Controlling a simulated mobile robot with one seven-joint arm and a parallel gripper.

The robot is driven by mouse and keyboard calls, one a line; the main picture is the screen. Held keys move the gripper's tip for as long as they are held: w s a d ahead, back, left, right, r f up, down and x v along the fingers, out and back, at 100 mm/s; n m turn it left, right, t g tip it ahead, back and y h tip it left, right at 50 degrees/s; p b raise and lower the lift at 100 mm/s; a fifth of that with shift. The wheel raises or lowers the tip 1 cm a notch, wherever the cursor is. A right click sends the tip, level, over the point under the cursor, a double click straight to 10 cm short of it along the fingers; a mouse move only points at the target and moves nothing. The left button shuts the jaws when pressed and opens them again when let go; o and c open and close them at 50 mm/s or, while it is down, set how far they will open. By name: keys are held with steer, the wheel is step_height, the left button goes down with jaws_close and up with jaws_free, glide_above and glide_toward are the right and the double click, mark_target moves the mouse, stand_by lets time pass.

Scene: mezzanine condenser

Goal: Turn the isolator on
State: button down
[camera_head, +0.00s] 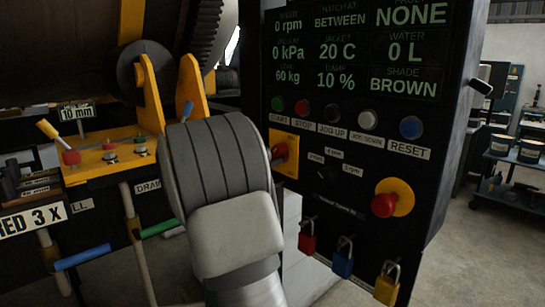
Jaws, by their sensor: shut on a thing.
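The isolator (291,142) is a red rotary handle on a yellow plate, on the left side of the black control panel in the head view. My arm's grey wrist stands in front and to the left of it. My gripper (277,154) shows only as a small dark part at the handle, beside the wrist. It is shut on the red handle. Most of the gripper and part of the handle are hidden behind the wrist, so the handle's exact angle cannot be told.
The control panel (343,211) carries a lit screen (362,48), a row of push buttons and a red emergency stop (385,204) on yellow. Red, blue and yellow padlocks hang below. A yellow lever bracket (100,155) stands left. Open floor and a cart (508,170) lie right.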

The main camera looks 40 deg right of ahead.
steer(key=c, duration=0.6)
jaws_free()
steer(key=shift+c, duration=0.2)
steer(key=s+a, duration=0.1)
steer(key=a, duration=1.6)
steer(key=shift+s+a, duration=0.2)
